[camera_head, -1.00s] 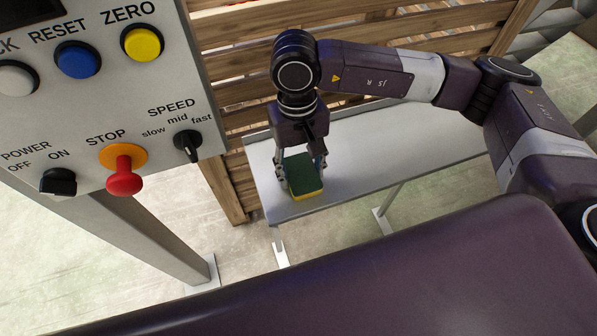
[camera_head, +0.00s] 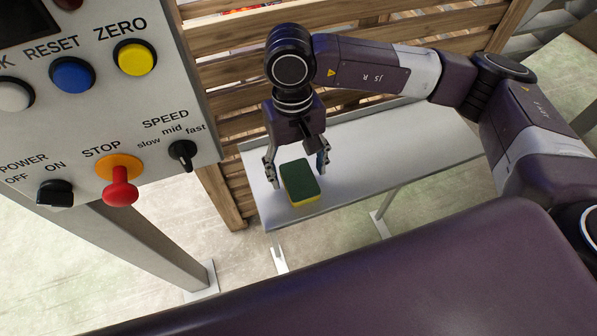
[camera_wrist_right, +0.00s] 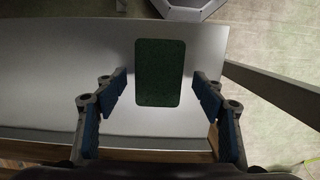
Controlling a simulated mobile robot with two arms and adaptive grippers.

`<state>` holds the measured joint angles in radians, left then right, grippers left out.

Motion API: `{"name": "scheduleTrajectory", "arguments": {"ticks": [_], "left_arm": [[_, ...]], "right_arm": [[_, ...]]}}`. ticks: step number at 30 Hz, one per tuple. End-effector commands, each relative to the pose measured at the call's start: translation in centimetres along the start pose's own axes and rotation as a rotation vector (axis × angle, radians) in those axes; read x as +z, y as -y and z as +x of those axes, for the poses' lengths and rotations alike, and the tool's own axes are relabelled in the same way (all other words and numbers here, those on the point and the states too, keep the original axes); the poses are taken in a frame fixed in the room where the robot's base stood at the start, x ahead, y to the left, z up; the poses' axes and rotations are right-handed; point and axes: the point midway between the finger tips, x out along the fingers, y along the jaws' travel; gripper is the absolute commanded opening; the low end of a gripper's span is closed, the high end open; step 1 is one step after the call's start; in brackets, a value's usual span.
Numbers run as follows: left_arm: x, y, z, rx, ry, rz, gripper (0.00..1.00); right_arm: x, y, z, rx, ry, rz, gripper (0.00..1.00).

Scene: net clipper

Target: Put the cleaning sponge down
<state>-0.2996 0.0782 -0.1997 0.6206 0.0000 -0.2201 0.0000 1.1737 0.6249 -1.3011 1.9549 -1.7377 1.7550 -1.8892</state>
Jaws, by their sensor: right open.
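The cleaning sponge (camera_head: 299,182), green on top and yellow below, lies flat on the grey metal shelf (camera_head: 400,150) near its left end. My right gripper (camera_head: 297,178) is open above the shelf, with its fingers apart on either side of the sponge. In the right wrist view the sponge (camera_wrist_right: 160,73) shows its green face between the blue-padded fingers of the right gripper (camera_wrist_right: 160,90), with a gap on each side. My left gripper is not in view.
A control panel (camera_head: 110,110) with buttons, a red stop knob and switches stands at the left. A wooden slatted wall (camera_head: 230,75) is behind the shelf. The shelf is bare to the right of the sponge.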

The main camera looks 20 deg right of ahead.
Motion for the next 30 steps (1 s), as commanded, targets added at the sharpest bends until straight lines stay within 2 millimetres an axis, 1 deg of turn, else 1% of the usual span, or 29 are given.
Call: {"name": "scheduleTrajectory", "arguments": {"ticks": [1,6,9,12,15,18,30], "left_arm": [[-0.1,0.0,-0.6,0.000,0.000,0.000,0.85],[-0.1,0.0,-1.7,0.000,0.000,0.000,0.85],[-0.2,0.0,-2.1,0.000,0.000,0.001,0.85],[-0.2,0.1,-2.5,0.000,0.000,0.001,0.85],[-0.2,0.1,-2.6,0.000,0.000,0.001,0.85],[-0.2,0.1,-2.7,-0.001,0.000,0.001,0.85],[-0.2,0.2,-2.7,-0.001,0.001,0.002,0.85]], "right_arm": [[-0.1,0.0,-1.6,-0.001,-0.005,0.000,0.64],[-0.1,0.0,-5.4,0.000,-0.004,0.000,0.64],[0.0,0.0,-7.3,0.000,-0.003,-0.001,0.64],[0.0,0.1,-8.6,0.000,-0.001,-0.001,0.64],[0.0,0.0,-9.5,0.000,-0.002,0.000,0.64],[0.0,0.0,-9.8,0.001,0.000,-0.001,0.64],[0.0,0.0,-9.8,0.001,0.000,-0.001,0.64]]}}
